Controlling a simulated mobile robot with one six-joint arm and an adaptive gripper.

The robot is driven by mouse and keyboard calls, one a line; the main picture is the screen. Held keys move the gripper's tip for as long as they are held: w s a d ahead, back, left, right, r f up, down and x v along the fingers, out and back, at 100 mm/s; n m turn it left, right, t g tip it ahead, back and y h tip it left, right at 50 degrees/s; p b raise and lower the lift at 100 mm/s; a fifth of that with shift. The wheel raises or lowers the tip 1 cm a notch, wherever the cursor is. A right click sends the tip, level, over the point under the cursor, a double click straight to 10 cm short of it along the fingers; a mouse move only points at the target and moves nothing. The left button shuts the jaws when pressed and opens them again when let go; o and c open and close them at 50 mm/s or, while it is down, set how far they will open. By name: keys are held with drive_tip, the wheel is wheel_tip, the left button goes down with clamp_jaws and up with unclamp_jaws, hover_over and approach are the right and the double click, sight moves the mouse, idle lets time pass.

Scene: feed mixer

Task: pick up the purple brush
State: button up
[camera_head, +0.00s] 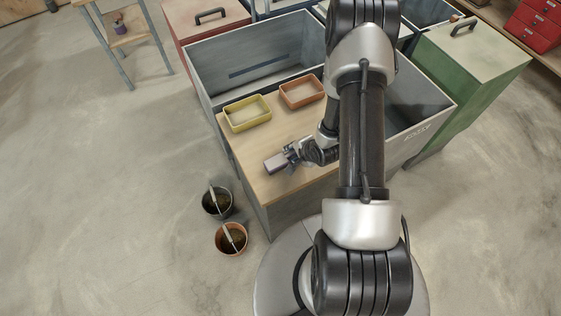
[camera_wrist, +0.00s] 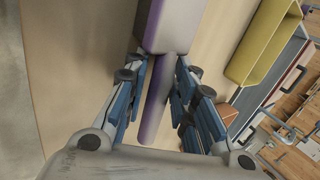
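The purple brush (camera_wrist: 172,25) has a broad grey-purple head at the top of the wrist view. Its slim handle (camera_wrist: 158,100) runs down between the two fingers toward my palm. My gripper (camera_wrist: 161,75) has its blue finger pads close on both sides of the handle, and it looks shut on it. In the head view the brush head (camera_head: 276,162) juts left from my gripper (camera_head: 291,153), over the wooden board (camera_head: 258,187). I cannot tell whether the brush touches the board. My fingers hide part of the handle.
A yellow tray (camera_head: 247,125) and an orange tray (camera_head: 301,102) stand on the board behind my gripper. Two buckets stand on the floor at the left, a black one (camera_head: 217,215) and an orange one (camera_head: 231,252).

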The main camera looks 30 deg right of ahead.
clamp_jaws()
idle(0.5)
wheel_tip(320, 180, up, 20)
drive_tip(key=p, duration=0.8)
